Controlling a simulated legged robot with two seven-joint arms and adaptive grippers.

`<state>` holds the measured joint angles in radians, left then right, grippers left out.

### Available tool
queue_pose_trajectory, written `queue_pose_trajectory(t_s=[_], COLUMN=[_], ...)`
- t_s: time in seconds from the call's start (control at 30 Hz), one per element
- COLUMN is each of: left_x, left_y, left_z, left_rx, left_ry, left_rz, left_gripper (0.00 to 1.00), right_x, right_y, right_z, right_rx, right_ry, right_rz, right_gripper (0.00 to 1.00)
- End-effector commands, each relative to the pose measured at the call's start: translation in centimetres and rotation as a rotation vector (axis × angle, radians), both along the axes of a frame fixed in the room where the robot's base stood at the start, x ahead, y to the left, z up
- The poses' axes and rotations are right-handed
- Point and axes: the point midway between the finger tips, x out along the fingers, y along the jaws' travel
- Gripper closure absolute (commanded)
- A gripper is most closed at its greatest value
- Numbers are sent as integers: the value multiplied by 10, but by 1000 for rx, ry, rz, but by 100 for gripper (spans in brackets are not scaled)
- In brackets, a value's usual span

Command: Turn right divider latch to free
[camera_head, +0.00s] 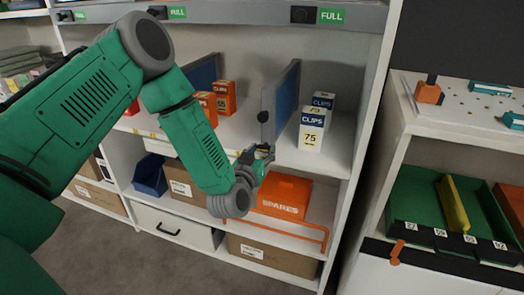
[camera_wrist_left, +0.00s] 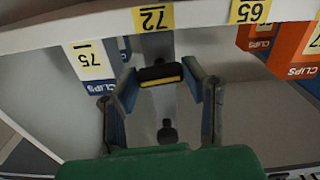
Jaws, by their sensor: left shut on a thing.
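The right blue divider (camera_head: 281,98) stands upright on the upper shelf, with a dark round knob (camera_head: 263,116) on its front edge. My left gripper (camera_head: 262,153) is at the shelf's front edge, just below that knob. In the left wrist view, which looks upside down, a black latch with a yellow stripe (camera_wrist_left: 160,75) sits between the fingertips of my left gripper (camera_wrist_left: 161,82). The gripper is shut on this latch. A second dark knob (camera_wrist_left: 168,131) shows farther along the divider's grey edge. In the head view the fingers hide the latch. My right gripper is not in view.
Blue-and-white clips boxes (camera_head: 312,128) stand right of the divider, and orange boxes (camera_head: 224,97) stand left of it. An orange spares case (camera_head: 284,195) is on the lower shelf. A shelf with green bins (camera_head: 410,205) is at the right.

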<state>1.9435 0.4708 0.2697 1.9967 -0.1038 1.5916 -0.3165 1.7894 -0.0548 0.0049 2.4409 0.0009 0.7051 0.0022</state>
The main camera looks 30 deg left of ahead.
Motion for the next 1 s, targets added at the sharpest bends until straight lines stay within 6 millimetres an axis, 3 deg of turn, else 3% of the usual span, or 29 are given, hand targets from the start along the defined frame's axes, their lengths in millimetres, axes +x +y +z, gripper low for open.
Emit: queue_pose_trajectory(t_s=[1.0], left_x=[-1], left_y=[4], left_z=[-5], left_rx=[-910], left_ry=[-214], left_rz=[5], left_gripper=[91], right_x=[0], right_y=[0], right_z=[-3], right_rx=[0], right_ry=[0], right_rz=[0], right_gripper=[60])
